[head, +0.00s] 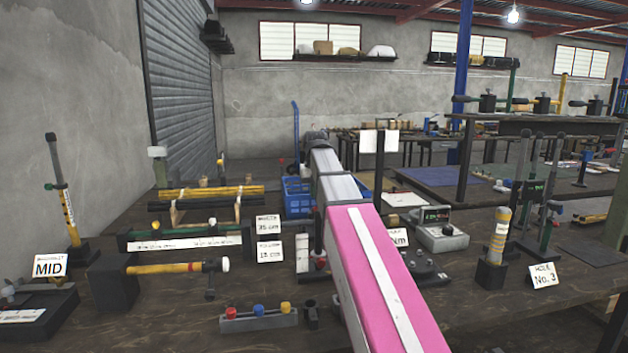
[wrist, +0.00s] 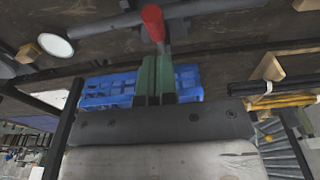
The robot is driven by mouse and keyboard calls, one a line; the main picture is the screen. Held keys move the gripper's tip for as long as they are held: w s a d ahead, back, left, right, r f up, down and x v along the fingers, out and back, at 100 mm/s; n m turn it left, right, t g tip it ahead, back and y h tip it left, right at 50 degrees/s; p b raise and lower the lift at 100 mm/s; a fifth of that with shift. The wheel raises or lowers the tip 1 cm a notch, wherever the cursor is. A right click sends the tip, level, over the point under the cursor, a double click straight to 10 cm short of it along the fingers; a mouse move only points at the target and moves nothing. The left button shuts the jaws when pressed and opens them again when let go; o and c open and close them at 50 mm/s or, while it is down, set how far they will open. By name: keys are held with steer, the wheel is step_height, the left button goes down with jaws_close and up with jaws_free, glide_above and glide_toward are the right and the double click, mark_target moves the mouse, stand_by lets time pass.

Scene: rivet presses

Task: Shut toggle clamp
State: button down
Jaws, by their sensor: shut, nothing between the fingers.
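In the wrist view a red-tipped handle (wrist: 153,22) stands just beyond my gripper (wrist: 155,72); it looks like the toggle clamp's lever, but its base and clamp arm are not clear. My gripper's two green fingers are together, with nothing seen between them. The fingertips appear close to the handle's lower end; I cannot tell whether they touch it. In the head view my pink and grey arm reaches forward over the bench and hides the gripper. A small red part (head: 320,264) shows beside the arm there; I cannot tell whether it belongs to the clamp.
A blue crate (head: 297,197) stands behind the arm. Yellow and black bars on a rack (head: 210,192) lie to the left. A grey meter box (head: 441,236) and an upright yellow-wrapped tool (head: 498,238) stand on the right. A tray with coloured knobs (head: 258,318) is at the front.

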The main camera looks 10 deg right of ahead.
mark_target(316, 209)
steer(key=shift+s+f, duration=0.25)
steer(key=shift+f, duration=0.25)
steer(key=shift+s+f, duration=0.2)
steer(key=shift+f, duration=0.3)
steer(key=shift+s+f+t, duration=0.8)
steer(key=shift+s+t, duration=0.15)
steer(key=shift+t, duration=0.05)
steer(key=shift+s+f+t, duration=0.3)
steer(key=shift+f+t, duration=0.3)
steer(key=shift+f, duration=0.45)
steer(key=shift+r, duration=0.15)
